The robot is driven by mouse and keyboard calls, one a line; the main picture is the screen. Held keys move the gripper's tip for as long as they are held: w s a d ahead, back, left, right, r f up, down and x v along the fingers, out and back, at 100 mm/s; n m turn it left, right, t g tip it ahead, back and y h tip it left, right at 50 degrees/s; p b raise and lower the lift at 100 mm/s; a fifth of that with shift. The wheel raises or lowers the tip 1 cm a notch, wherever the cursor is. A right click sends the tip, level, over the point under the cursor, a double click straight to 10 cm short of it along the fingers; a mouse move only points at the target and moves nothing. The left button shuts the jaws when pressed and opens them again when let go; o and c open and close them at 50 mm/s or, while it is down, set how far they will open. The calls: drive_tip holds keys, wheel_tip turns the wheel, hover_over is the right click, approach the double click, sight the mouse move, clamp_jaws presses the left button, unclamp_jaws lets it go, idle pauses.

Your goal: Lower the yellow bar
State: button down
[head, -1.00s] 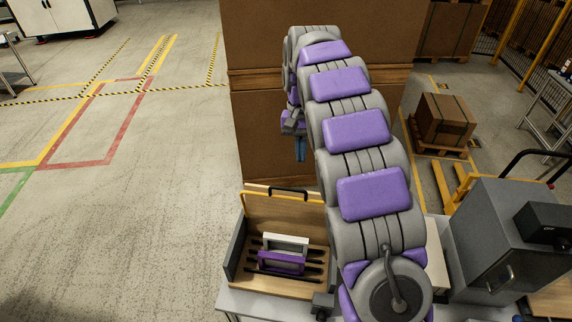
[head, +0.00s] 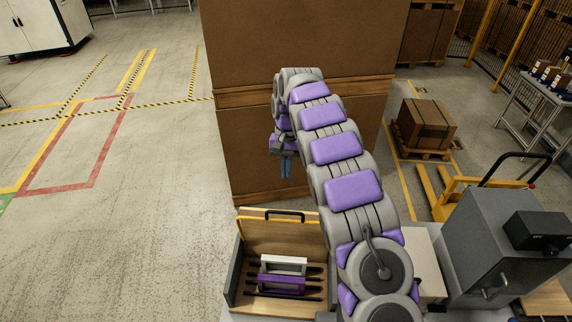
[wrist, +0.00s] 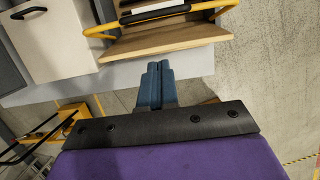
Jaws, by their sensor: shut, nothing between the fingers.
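The yellow bar (head: 270,221) runs along the upper edge of the back panel of an open wooden box (head: 282,243). It bends down at the left side. In the wrist view a yellow bar (wrist: 172,16) curves across the top, by the wooden panel edge. My gripper (head: 286,168) points down, above and beyond the box in the head view, apart from the bar. In the wrist view the blue fingers (wrist: 158,72) are together and empty, below the wooden edge. The bar's right end is hidden behind my arm in the head view.
Inside the box are a white frame (head: 283,264) and a purple frame (head: 281,285) on dark rails. A grey cabinet (head: 490,245) stands to the right. Tall cardboard boxes (head: 300,45) stand behind my arm.

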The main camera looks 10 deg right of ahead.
drive_tip(key=s+a+f, duration=0.1)
drive_tip(key=s+f, duration=0.3)
drive_tip(key=f, duration=0.4)
drive_tip(key=shift+s+a+f+p, duration=0.15)
drive_tip(key=shift+s+a+p, duration=0.1)
drive_tip(key=shift+s+p, duration=0.15)
drive_tip(key=shift+f, duration=0.1)
